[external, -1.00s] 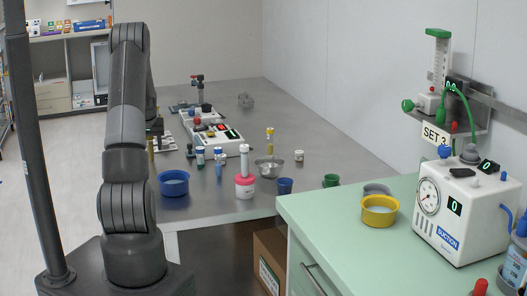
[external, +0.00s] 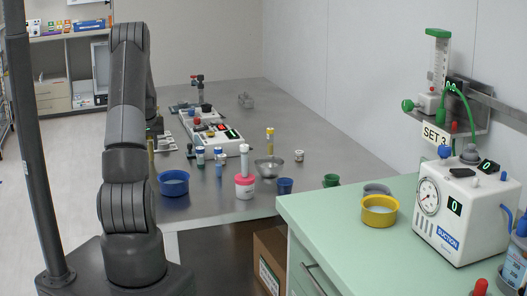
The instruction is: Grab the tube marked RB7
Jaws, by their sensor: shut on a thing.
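My gripper (external: 155,126) shows only in part, behind my arm, over the left side of the steel table. It is shut on a thin olive, tube-like thing (external: 151,146), mostly hidden by the arm. Several small tubes with white or blue tops (external: 200,156) stand in the middle of the table. A yellow-topped tube (external: 270,141) stands at the metal bowl (external: 278,168). A white tube (external: 244,160) stands in a pink-and-white holder (external: 244,187). No marking RB7 can be read on any tube at this size.
A blue bowl (external: 173,183) stands near the table's front left. A white device with a red display (external: 220,135) is behind the tubes. The green counter (external: 330,220) bears a suction unit (external: 460,210).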

